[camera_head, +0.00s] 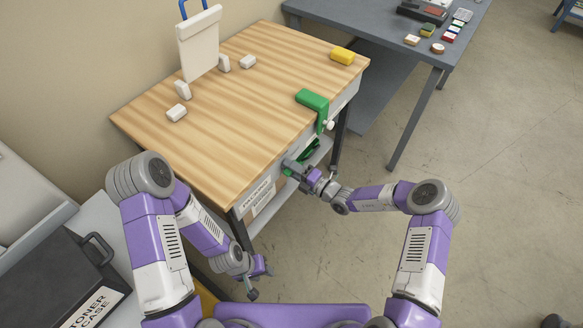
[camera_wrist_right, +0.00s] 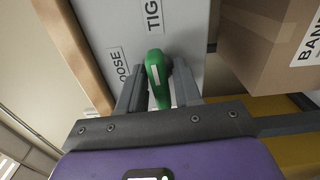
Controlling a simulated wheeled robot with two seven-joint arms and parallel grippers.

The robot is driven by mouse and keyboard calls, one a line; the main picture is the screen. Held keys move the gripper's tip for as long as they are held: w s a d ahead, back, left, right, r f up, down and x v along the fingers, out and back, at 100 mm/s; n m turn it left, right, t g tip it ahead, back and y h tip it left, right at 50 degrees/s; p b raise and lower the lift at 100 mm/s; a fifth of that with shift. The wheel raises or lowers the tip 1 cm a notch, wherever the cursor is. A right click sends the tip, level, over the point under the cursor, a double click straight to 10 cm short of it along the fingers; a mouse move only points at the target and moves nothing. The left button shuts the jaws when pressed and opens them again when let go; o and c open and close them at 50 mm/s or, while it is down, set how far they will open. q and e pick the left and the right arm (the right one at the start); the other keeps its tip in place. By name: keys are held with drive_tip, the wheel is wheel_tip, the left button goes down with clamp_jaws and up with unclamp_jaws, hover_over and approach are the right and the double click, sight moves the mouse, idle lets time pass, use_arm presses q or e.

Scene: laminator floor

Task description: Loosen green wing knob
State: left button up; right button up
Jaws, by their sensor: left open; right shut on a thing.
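The green wing knob (camera_wrist_right: 157,80) sits on a light grey panel in the right wrist view. It lies between the two fingers of my right gripper (camera_wrist_right: 158,92), which is shut on it. Panel lettering beside it reads "TIG" and "OOSE", partly cut off. In the head view my right gripper (camera_head: 295,169) is at the front side of the wooden-topped bench, and the knob is hard to make out there. My left gripper (camera_head: 260,283) is open and empty, low in front of the bench's near leg.
A green bracket (camera_head: 314,99) hooks over the bench top's (camera_head: 225,110) edge. A yellow block (camera_head: 343,56) and several white blocks lie on top. A cardboard box (camera_wrist_right: 270,45) is near my right gripper. A black toner case (camera_head: 60,280) stands lower left.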

drive_tip(key=n+p, duration=0.2)
drive_tip(key=n, duration=0.1)
drive_tip(key=shift+r+n, duration=0.1)
drive_tip(key=shift+n, duration=0.3)
drive_tip(key=n+p, duration=0.2)
drive_tip(key=n, duration=0.2)
drive_tip(key=shift+n, duration=0.3)
drive_tip(key=n+p, duration=0.2)
drive_tip(key=n, duration=0.2)
drive_tip(key=shift+n, duration=0.3)
drive_tip(key=shift+n+p, duration=0.8)
drive_tip(key=shift+n, duration=1.3)
drive_tip(key=o, duration=0.7)
drive_tip(key=shift+o, duration=0.2)
drive_tip(key=shift+d, duration=0.1)
